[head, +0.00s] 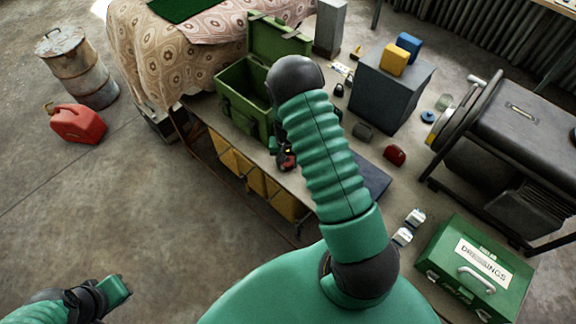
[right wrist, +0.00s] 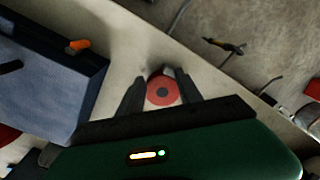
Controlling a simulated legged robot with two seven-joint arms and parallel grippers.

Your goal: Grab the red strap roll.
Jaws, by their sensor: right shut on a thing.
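The red strap roll (right wrist: 162,91) shows in the right wrist view as a red disc with a dark centre. My right gripper (right wrist: 160,82) has one dark finger on each side of it and is shut on it. In the head view my right gripper (head: 285,157) is mostly hidden behind my own green arm, beside the open green case. A small red patch shows there, but I cannot tell whether it is the roll.
The bench holds an open green case (head: 240,98), a dark grey block (head: 385,92) with yellow and blue pieces on it, a dark red item (head: 395,155) and a green DRESSINGS box (head: 475,265). A black machine (head: 520,110) stands at right. A red can (head: 77,124) stands on open floor.

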